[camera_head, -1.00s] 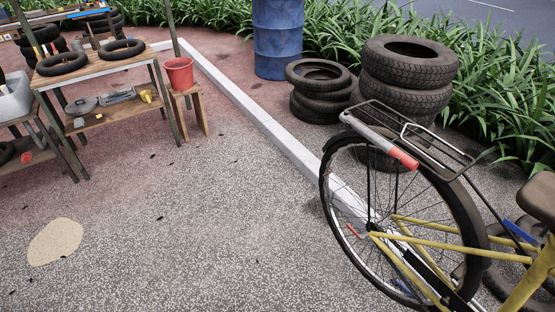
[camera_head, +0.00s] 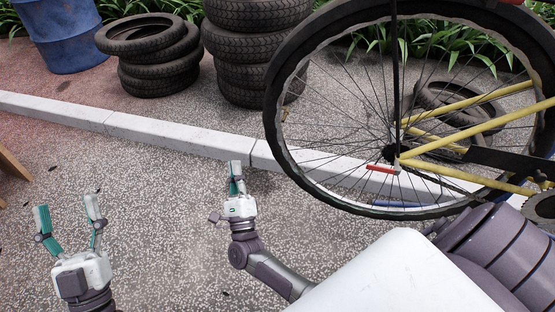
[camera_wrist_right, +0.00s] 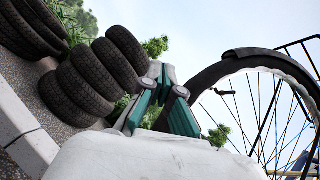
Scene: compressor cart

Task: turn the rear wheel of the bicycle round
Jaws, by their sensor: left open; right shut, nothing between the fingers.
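The bicycle's rear wheel (camera_head: 274,110) fills the upper right of the head view, with a black tyre, thin spokes and a small red piece near the hub. Its tyre also shows at the right of the right wrist view (camera_wrist_right: 213,76). My right gripper (camera_head: 235,166) is shut and empty, to the left of the wheel's lower edge and apart from it. In the right wrist view its fingertips meet (camera_wrist_right: 161,72) left of the tyre. My left gripper (camera_head: 67,204) is open and empty at the lower left, farther from the wheel. The top of the wheel is cut off.
The yellow bicycle frame (camera_head: 465,137) joins the wheel at the hub. A white kerb (camera_head: 160,130) runs behind the grippers. Stacked tyres (camera_head: 155,70) and a blue barrel (camera_head: 60,35) stand beyond it.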

